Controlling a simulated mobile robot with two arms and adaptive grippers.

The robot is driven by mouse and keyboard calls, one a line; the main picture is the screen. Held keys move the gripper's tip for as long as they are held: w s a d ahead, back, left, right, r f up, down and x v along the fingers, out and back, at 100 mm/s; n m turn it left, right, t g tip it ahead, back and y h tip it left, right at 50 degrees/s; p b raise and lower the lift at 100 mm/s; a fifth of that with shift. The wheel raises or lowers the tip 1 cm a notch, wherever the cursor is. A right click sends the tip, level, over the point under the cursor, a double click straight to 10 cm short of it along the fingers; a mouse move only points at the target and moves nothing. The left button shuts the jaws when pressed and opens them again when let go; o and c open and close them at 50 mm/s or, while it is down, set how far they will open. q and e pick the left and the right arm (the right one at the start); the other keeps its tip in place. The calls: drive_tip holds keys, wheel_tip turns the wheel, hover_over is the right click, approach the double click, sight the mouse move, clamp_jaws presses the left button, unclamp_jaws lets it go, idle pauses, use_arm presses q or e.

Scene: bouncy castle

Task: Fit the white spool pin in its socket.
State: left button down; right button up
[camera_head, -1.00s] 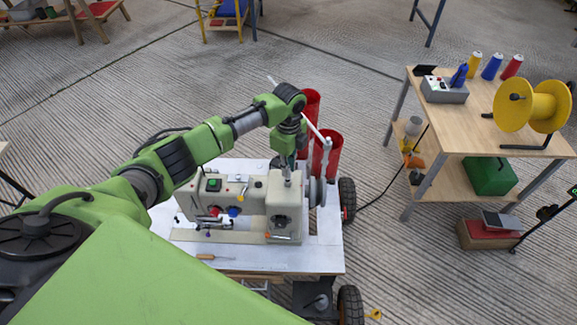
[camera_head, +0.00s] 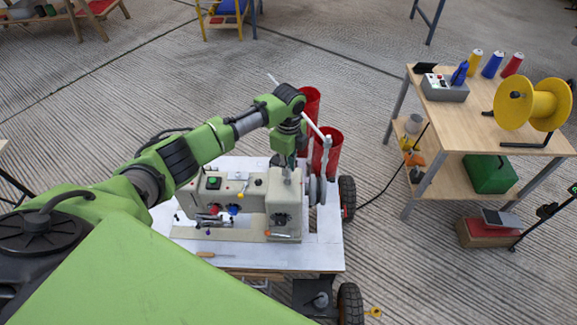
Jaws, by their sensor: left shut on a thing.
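A beige sewing machine (camera_head: 253,203) stands on the white top of a wheeled cart. My left gripper (camera_head: 289,168) comes down from above over the right part of the machine's top. It is shut on a small pale piece, taken to be the white spool pin, which is mostly hidden by the fingers. The socket is too small and covered to make out, so I cannot tell whether the pin touches it. My right gripper is not in view.
A pale thread-stand rod (camera_head: 325,158) and red cylinders (camera_head: 333,150) stand close behind and right of the gripper. A screwdriver (camera_head: 210,254) lies on the cart top (camera_head: 290,258). A wooden table (camera_head: 470,125) with spools stands at right.

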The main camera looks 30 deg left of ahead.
use_arm(q)
drive_tip(key=c, duration=2)
unclamp_jaws()
drive_tip(key=shift+f, duration=0.1)
drive_tip(key=shift+o, duration=0.2)
wheel_tip(320, 180, up, 12)
